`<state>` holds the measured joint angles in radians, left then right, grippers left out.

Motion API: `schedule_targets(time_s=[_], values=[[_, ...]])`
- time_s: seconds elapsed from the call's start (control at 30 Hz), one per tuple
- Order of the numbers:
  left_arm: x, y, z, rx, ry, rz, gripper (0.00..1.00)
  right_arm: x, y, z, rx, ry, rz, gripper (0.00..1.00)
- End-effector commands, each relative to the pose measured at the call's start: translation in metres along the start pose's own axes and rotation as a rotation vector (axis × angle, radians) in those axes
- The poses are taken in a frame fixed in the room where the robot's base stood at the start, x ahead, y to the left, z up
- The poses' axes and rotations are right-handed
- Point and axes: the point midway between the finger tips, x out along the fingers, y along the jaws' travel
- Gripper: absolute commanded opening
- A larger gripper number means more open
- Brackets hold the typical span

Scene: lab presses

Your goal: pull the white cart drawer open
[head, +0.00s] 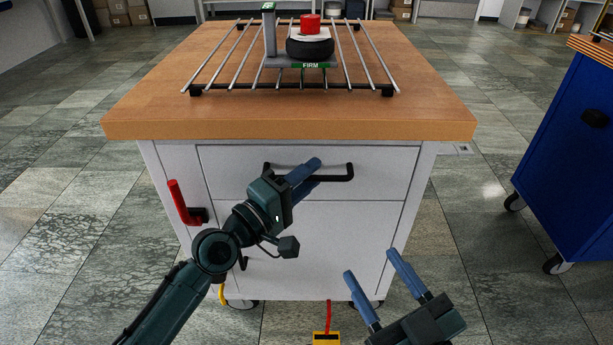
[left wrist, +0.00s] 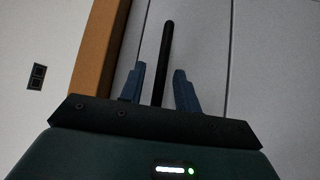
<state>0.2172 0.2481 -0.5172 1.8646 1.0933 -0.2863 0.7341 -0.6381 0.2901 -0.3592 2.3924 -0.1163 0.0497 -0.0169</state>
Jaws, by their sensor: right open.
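The white cart (head: 330,255) stands straight ahead under a wooden top. Its upper drawer front (head: 235,165) looks flush with the cart, with a black bar handle (head: 340,178). My left gripper (head: 312,172) is at the handle's middle, its blue fingers partly hiding the bar. In the left wrist view, the black handle (left wrist: 166,60) runs between the two fingers with a visible gap on each side; the left gripper (left wrist: 158,80) is open. My right gripper (head: 370,263) is open and empty, low in front of the cart's right side.
A red lever (head: 182,203) sticks out at the cart's left front. On the wooden top (head: 150,110) stand a metal rack (head: 220,62) and a device labelled FIRM with a red knob (head: 310,24). A blue cart (head: 570,150) is at the right. A yellow box (head: 326,339) lies below.

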Motion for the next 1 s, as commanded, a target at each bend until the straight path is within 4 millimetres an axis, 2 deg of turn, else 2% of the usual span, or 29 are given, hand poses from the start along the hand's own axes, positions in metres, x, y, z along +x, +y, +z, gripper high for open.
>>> schedule_targets(time_s=[0.2, 0.6, 1.0], values=[[0.0003, 0.0002, 0.0000, 0.000, 0.000, 0.000, 0.32, 0.0000, 0.0000, -0.0001, 0.001, 0.000, 0.000, 0.53], [-0.0001, 0.0002, -0.0002, 0.000, 0.001, 0.000, 0.00, 0.0001, -0.0001, -0.0009, 0.001, 0.001, 0.000, 0.53], [-0.0002, 0.0000, -0.0002, 0.000, 0.001, 0.000, 0.00, 0.0003, -0.0001, -0.0015, 0.001, 0.003, 0.000, 0.53]])
